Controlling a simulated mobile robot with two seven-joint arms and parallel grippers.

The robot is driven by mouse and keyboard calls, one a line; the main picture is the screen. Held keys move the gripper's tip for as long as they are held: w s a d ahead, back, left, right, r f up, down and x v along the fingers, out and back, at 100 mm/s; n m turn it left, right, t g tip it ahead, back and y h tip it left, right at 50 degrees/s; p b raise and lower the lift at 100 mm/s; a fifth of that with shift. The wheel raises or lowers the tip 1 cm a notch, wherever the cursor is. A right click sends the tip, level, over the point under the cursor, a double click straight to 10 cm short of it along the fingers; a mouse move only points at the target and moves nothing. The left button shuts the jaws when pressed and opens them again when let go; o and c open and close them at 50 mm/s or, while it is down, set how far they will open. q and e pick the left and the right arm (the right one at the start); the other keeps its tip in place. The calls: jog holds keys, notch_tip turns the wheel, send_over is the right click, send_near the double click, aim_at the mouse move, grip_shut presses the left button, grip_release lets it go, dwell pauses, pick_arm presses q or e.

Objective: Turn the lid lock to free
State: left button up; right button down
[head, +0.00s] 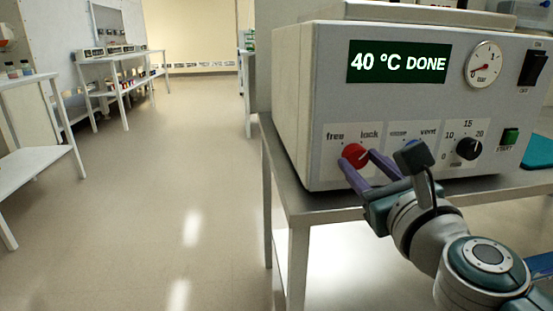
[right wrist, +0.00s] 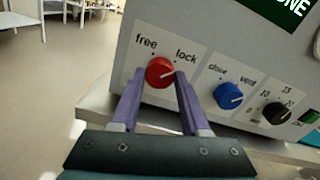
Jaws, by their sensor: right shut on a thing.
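The lid lock is a round red knob (head: 355,154) on a small panel marked "free" on the left and "lock" on the right. It also shows in the right wrist view (right wrist: 159,72), where its white mark points right, toward "lock". My right gripper (head: 357,159) has its two purple fingers on either side of the knob and is shut on it. The grey machine (head: 325,85) carrying the knob shows "40 °C DONE" on its display (head: 398,63). My left gripper is not in view.
Right of the red knob is a blue vent knob (right wrist: 228,96), mostly hidden behind my gripper in the head view. Further right are a black dial (head: 468,149) and a green start button (head: 509,137). The machine stands on a metal table (head: 330,206). Open floor (head: 190,170) lies left.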

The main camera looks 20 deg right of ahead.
jog(key=shift+n, duration=0.3)
jog(key=n+p, duration=0.1)
jog(key=n, duration=0.2)
jog(key=shift+n, duration=0.3)
jog(key=n+p, duration=0.1)
jog(key=n, duration=0.3)
jog(key=shift+r+n, duration=0.1)
jog(key=shift+n, duration=0.2)
jog(key=n+p, duration=0.1)
jog(key=n, duration=0.4)
jog(key=shift+p, duration=0.4)
jog(key=shift+n+p, duration=0.55)
jog(key=shift+n, duration=1.55)
jog(key=shift+c, duration=1.9)
grip_release()
